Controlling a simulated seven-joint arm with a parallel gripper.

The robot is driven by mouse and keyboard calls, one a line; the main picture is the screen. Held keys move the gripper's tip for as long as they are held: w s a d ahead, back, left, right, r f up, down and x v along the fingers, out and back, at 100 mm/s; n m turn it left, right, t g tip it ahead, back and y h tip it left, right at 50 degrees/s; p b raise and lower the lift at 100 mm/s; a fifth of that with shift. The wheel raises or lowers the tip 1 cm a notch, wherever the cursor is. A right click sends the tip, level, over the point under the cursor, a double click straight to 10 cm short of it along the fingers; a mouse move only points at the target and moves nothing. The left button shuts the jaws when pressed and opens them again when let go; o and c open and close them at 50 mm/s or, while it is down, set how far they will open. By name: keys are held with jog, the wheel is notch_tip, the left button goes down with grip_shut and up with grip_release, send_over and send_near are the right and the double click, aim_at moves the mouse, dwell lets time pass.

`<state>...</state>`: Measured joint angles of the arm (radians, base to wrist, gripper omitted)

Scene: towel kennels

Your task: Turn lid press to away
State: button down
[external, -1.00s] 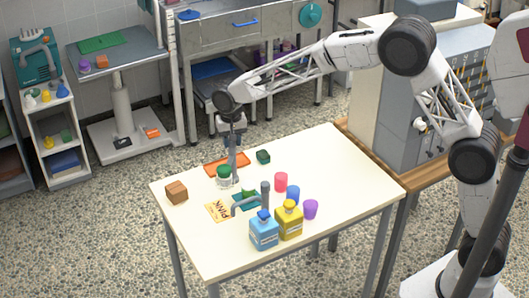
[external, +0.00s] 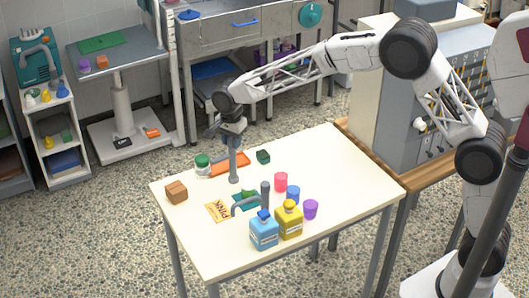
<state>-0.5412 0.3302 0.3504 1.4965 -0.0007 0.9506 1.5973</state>
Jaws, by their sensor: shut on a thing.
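My gripper (external: 233,143) is over the back left part of the white table, pointing down. It is shut on the top of an upright grey post (external: 234,168), whose lower end appears to stand on the table. A green-lidded white jar (external: 202,164) is left of the post, apart from it. A second grey post with a bent arm (external: 264,194) stands nearer the front, its arm reaching left over a teal piece (external: 245,201). I cannot tell for certain which post is the lid press. The jaws are too small to see clearly.
An orange tray (external: 238,162) lies behind the held post. A brown cube (external: 176,192), a lettered card (external: 217,211), a dark green block (external: 263,157), several cups and blue (external: 264,233) and yellow bottles (external: 289,222) surround the area. The table's right side is clear.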

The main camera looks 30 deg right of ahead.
jog(key=shift+m, duration=0.4)
jog(key=c, duration=0.8)
grip_release()
jog(key=shift+r, duration=0.1)
jog(key=shift+r, duration=3.85)
